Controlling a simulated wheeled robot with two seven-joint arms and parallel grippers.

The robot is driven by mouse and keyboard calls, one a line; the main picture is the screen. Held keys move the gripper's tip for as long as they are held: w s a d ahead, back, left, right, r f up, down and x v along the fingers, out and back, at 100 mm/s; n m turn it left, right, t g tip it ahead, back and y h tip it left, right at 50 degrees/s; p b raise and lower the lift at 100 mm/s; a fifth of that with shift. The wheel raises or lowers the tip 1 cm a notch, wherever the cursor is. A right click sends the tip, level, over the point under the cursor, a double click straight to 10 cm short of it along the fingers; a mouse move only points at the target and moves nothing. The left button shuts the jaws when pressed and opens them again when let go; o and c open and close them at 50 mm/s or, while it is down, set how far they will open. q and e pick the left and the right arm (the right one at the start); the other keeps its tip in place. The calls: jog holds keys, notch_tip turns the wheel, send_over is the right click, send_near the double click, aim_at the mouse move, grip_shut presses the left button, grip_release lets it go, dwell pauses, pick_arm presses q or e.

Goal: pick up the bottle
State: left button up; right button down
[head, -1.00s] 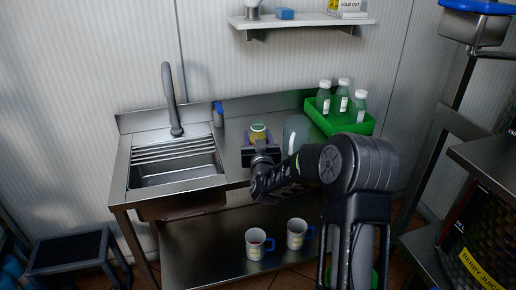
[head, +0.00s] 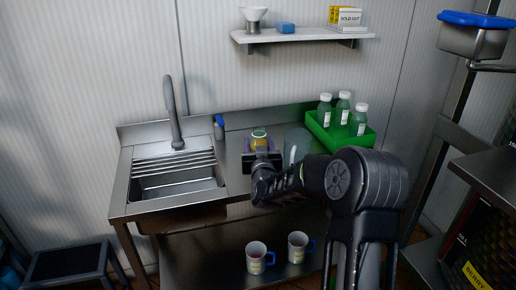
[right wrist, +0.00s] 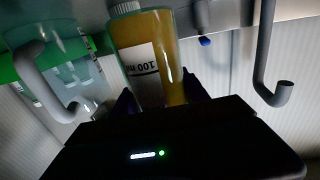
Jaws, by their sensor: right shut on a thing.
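The bottle (head: 259,142) has yellow-orange contents and stands upright at the back of the steel counter, right of the sink. In the right wrist view the bottle (right wrist: 150,65) shows a white label reading "100 ml" and a pale cap. My right gripper (head: 262,158) reaches it from the front, its fingers on either side of the lower body; the right wrist view also shows this gripper (right wrist: 160,95) shut on it. I cannot tell whether its base touches the counter. My left gripper is not in view.
A clear jug (head: 298,139) with a pale handle stands close right of the bottle. The sink (head: 176,182) and tap are on the left. A wall shelf (head: 300,37) hangs above. Two mugs (head: 255,262) stand on the lower shelf.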

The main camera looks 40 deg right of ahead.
jog(key=shift+r, duration=3.9)
